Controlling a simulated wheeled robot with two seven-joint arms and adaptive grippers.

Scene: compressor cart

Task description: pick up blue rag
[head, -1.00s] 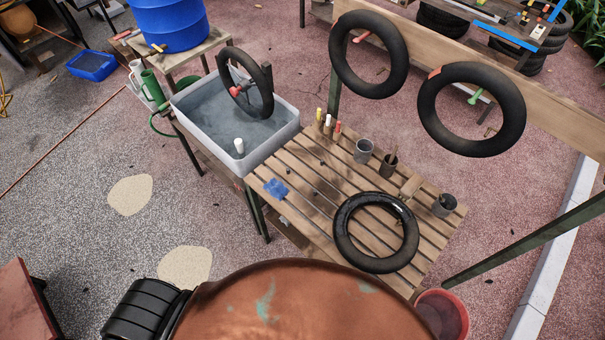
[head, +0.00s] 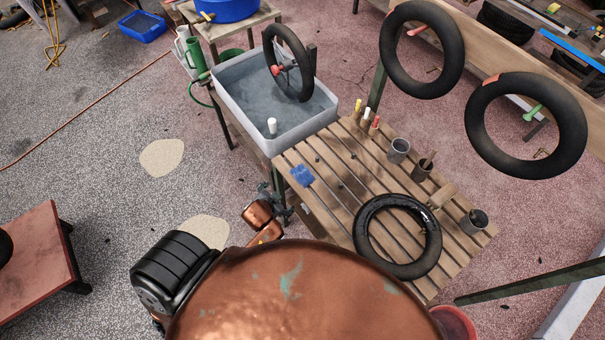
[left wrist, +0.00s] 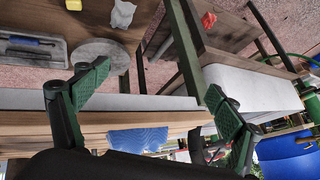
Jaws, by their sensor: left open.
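The blue rag (head: 302,175) lies crumpled on the left end of the slatted wooden table (head: 345,212), near the water tub. In the left wrist view the blue rag (left wrist: 138,141) shows between my fingers, low in the picture, on the wood's edge. My left gripper (head: 281,203) is beside the table's left edge, just below and left of the rag in the head view, and apart from it. Its green-padded fingers (left wrist: 158,83) are spread wide with nothing between the tips. My right gripper is in neither view.
A grey water tub (head: 245,118) holding a tire stands behind the rag. A black tire (head: 361,236), cups (head: 398,150) and markers (head: 366,113) are on the table. Two tires hang on the board behind. Floor left of the table is open.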

